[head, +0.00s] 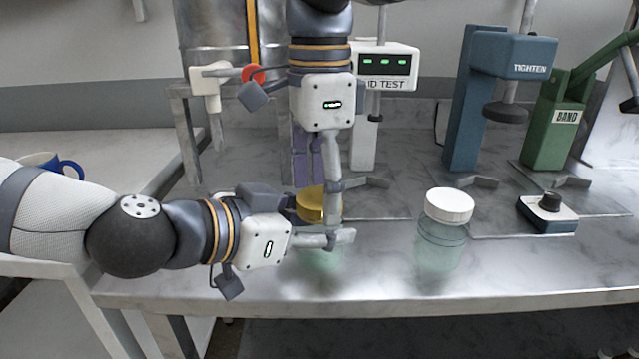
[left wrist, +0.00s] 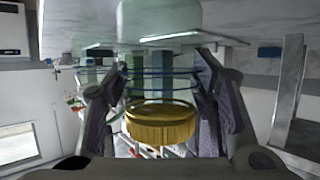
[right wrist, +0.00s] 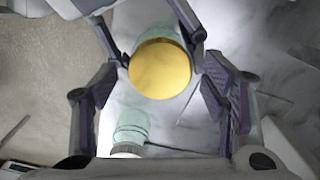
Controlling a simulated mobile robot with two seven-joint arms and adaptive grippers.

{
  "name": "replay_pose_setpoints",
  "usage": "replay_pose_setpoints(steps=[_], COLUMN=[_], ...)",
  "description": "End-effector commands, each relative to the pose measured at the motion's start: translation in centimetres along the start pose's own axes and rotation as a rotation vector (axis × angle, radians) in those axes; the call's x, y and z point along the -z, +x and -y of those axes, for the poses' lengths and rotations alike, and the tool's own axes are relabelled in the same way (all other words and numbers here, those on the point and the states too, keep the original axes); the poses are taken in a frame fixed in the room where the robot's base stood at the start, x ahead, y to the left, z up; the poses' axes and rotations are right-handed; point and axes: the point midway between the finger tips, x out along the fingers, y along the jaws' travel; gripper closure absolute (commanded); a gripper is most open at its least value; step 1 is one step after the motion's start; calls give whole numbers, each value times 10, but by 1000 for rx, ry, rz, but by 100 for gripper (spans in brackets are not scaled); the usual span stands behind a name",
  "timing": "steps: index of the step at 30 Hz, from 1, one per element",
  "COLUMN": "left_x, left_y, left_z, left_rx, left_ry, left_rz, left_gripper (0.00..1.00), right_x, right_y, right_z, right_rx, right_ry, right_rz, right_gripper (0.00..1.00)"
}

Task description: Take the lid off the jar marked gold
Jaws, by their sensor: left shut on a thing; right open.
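The jar with the gold lid (head: 312,204) stands near the bench's front edge, its greenish glass body (head: 322,262) partly hidden by my left gripper. My left gripper (head: 320,224) comes in from the left and is shut around this jar. In the left wrist view, the gold lid (left wrist: 160,125) and the clear glass (left wrist: 160,84) show between its fingers. My right gripper (head: 318,184) points down over the lid, open. In the right wrist view, the gold lid (right wrist: 160,69) lies ahead between its spread fingers (right wrist: 158,88). I cannot tell whether they touch it.
A second jar with a white lid (head: 449,205) stands to the right, with bare bench between. A small dark box with a knob (head: 548,213) is farther right. The LID TEST (head: 385,66), blue TIGHTEN (head: 478,100) and green BAND (head: 556,120) stations stand behind.

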Motion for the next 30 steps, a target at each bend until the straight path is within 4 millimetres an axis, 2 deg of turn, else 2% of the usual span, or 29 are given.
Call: replay_pose_setpoints(steps=[6, 11, 15, 18, 23, 30], left_x=[-1, -1, -1, -1, -1, -1], left_y=[0, 0, 0, 0, 0, 0], left_z=[0, 0, 0, 0, 0, 0], left_rx=[0, 0, -1, 0, 0, 0], left_ry=[-1, -1, -1, -1, -1, -1], left_rz=[2, 2, 2, 2, 2, 2], left_gripper=[100, 100, 100, 100, 100, 100], right_x=[0, -1, -3, -1, 1, 0], right_y=[-34, -47, -68, -76, -59, -14], right_z=[1, 0, 2, 0, 0, 0], right_rx=[4, 2, 5, 1, -4, -4], right_ry=[2, 16, 185, 280, 299, 298], right_rz=[-2, 1, 2, 2, -2, -1], right_gripper=[32, 36, 36, 36, 36, 36])
